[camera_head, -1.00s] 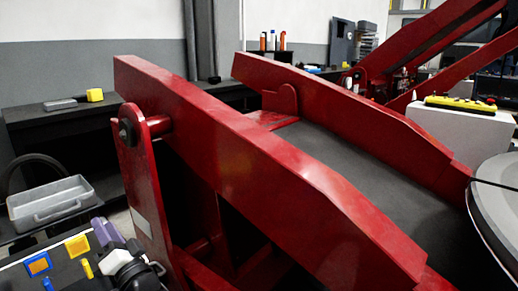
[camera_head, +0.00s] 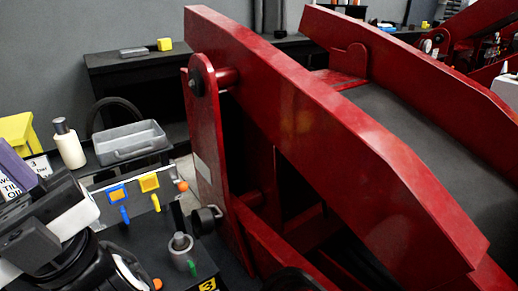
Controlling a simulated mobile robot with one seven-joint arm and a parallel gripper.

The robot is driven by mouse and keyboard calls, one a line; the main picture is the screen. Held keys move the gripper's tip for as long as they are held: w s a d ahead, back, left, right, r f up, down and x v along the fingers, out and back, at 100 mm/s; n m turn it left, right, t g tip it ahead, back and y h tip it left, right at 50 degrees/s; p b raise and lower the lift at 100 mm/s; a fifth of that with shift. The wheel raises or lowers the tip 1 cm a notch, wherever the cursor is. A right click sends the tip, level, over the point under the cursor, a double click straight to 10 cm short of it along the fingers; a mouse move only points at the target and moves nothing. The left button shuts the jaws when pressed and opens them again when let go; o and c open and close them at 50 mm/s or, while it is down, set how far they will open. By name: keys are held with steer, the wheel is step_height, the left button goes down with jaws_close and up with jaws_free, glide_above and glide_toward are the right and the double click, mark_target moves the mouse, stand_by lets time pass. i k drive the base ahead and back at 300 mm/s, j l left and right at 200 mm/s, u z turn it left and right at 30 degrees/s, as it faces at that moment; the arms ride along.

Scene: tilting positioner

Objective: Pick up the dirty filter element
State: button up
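I cannot make out for certain which thing is the dirty filter element. A grey cylindrical part with a narrower top (camera_head: 181,250) stands nearer the front. Black and white links of my arm fill the lower left corner and cover part of the bench. My gripper's fingers do not show.
A big red tilting frame (camera_head: 330,125) fills the middle and right, close beside the bench. A grey tray (camera_head: 131,143), a white bottle (camera_head: 68,146) and a yellow bin (camera_head: 18,133) stand behind the bench. A dark shelf (camera_head: 130,85) lies at the back.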

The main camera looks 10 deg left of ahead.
mark_target(180, 244)
steer(key=u, duration=0.95)
